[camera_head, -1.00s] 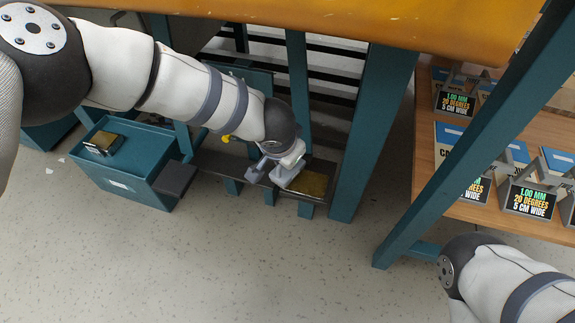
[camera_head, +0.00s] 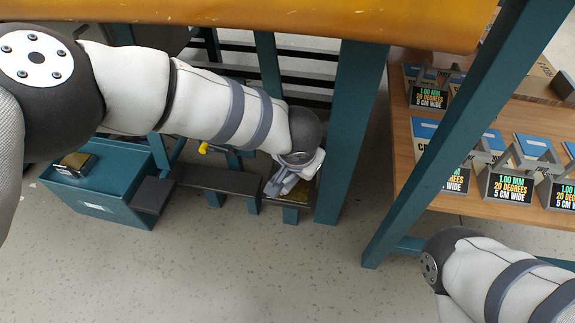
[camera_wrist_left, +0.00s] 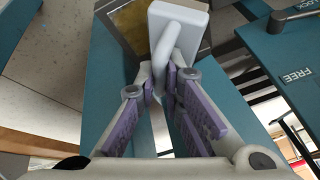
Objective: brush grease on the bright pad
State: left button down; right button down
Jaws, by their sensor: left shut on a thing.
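My left gripper (camera_wrist_left: 160,85) is shut on the handle of a white brush-like tool (camera_wrist_left: 178,22). In the head view the gripper (camera_head: 279,184) is low over the end of a dark ledge. A gold-coloured pad (camera_head: 305,193) sits on that ledge end, partly hidden by my wrist. In the wrist view the pad (camera_wrist_left: 131,27) lies beside and partly behind the white tool. I cannot tell whether the tool touches the pad. My right arm shows at the lower right of the head view; its gripper is out of frame.
A teal box (camera_head: 98,185) at the left carries a small gold-topped item (camera_head: 73,164). Teal posts (camera_head: 350,130) stand close to the right of the pad. A wooden table (camera_head: 470,203) with labelled stands is further right. An orange beam (camera_head: 250,22) spans the top.

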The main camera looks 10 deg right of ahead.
pick_arm(q)
jog(key=shift+s+d+b, duration=0.2)
jog(key=shift+s+d, duration=0.05)
jog(key=shift+d, duration=0.55)
jog(key=shift+s+d+b, duration=0.15)
jog(key=shift+s+d, duration=0.1)
jog(key=shift+d, duration=0.55)
jog(key=shift+w+a+r+p, duration=0.1)
jog(key=shift+w+a+p, duration=0.15)
jog(key=shift+a, duration=0.3)
jog(key=shift+w+a+f+p, duration=0.1)
jog(key=shift+a+p, duration=0.15)
jog(key=shift+a, duration=0.25)
jog(key=shift+w+a+r+p, duration=0.1)
jog(key=shift+w+a+p, duration=0.15)
jog(key=shift+a, duration=0.3)
jog(key=shift+w+a+p, duration=0.2)
jog(key=shift+w+a, duration=0.15)
jog(key=shift+a, duration=0.8)
jog(key=shift+w+a+p, duration=0.15)
jog(key=shift+w+a, duration=0.2)
jog(key=shift+a, duration=0.75)
jog(key=shift+w+a+p, duration=0.2)
jog(key=shift+w+a, duration=0.15)
jog(key=shift+a, duration=0.8)
jog(key=shift+r+p, duration=1.45)
jog(key=shift+r, duration=1.45)
